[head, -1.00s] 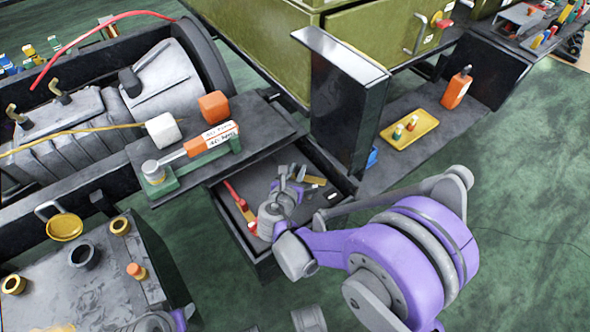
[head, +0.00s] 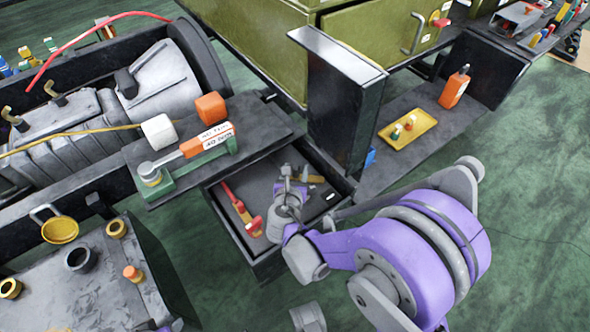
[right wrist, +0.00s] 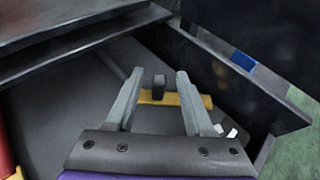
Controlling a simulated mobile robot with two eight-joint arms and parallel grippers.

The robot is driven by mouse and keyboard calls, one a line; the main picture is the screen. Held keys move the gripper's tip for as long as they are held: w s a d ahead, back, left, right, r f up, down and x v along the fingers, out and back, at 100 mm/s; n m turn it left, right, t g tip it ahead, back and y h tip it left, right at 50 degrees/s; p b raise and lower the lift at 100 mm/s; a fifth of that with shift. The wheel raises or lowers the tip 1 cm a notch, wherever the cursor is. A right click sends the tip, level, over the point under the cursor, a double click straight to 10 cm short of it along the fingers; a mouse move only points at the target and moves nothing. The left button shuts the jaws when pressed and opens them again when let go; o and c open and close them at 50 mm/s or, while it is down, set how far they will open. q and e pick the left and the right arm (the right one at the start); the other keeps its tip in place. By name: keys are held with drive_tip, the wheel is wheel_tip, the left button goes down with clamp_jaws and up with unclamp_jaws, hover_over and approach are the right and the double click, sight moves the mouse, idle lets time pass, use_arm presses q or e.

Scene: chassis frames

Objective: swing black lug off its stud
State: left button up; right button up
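I cannot single out a black lug on a stud with certainty. A dark ring-shaped fitting (head: 80,258) stands on the grey box at the lower left of the head view, between brass-coloured fittings. My right gripper (head: 291,178) is over the open drawer, pointing in. In the right wrist view its two fingers (right wrist: 157,95) are apart and empty. Only a sliver of what seems my left arm shows at the head view's bottom edge.
The drawer (head: 236,232) also holds a red-handled tool (head: 240,208). A dark upright panel (head: 343,110) stands just right of it. A shelf above carries an orange-and-white tool (head: 207,141). A yellow tray (head: 408,126) and orange bottle (head: 454,88) are at the right.

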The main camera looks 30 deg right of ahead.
drive_tip(key=p+v, duration=0.2)
drive_tip(key=v, duration=0.8)
drive_tip(key=shift+s+a+r, duration=0.1)
drive_tip(key=shift+s+a, duration=0.15)
drive_tip(key=shift+a, duration=0.1)
